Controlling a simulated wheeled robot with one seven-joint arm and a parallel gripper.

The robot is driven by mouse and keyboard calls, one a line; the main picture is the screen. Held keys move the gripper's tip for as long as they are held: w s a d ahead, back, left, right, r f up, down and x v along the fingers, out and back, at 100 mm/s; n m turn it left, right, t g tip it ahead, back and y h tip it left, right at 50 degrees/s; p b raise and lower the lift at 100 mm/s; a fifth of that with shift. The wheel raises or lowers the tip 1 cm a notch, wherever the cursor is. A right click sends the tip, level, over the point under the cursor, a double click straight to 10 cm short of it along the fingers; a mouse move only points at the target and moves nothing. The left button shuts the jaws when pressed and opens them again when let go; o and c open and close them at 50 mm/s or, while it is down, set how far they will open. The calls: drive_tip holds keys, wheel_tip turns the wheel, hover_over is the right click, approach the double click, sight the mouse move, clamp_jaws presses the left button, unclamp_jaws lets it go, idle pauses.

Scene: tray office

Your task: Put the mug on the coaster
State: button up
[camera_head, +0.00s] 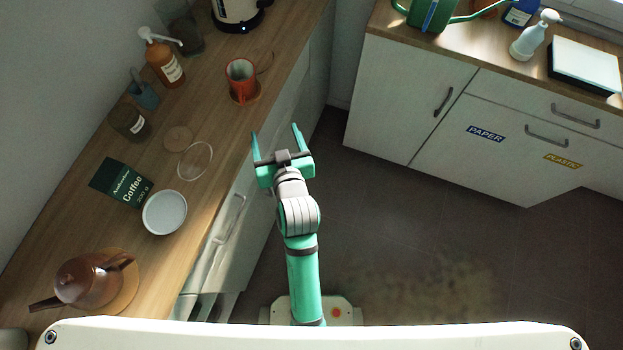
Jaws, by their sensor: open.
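The red mug (241,84) stands upright near the back end of the left counter. Another flat round tan disc (178,139) lies bare on the counter, nearer to me. My gripper (276,131) is open and empty, with its fingers apart and pointing away from me.
A clear round dish or lid (195,161), white bowl (165,212), coffee packet (121,182) and brown teapot (88,281) on a round mat lie along the counter (215,115). A pump bottle (163,62) and kettle (237,12) stand behind. Floor to the right is clear.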

drive_tip(key=s+d+f+m+h, duration=0.1)
drive_tip(key=s+d+f, duration=0.1)
drive_tip(key=s, duration=0.3)
drive_tip(key=s+d+f+t+h, duration=0.1)
drive_tip(key=s+d+f, duration=0.15)
drive_tip(key=s, duration=0.25)
drive_tip(key=s+d+f+m+h, duration=0.1)
drive_tip(key=s+d, duration=0.1)
drive_tip(key=s, duration=0.3)
drive_tip(key=s+d+r, duration=0.1)
drive_tip(key=s, duration=0.6)
drive_tip(key=s+d+r+t+h, duration=0.1)
drive_tip(key=s+d+r, duration=0.1)
drive_tip(key=s, duration=0.5)
drive_tip(key=shift+m, duration=0.3)
drive_tip(key=shift+d, duration=0.1)
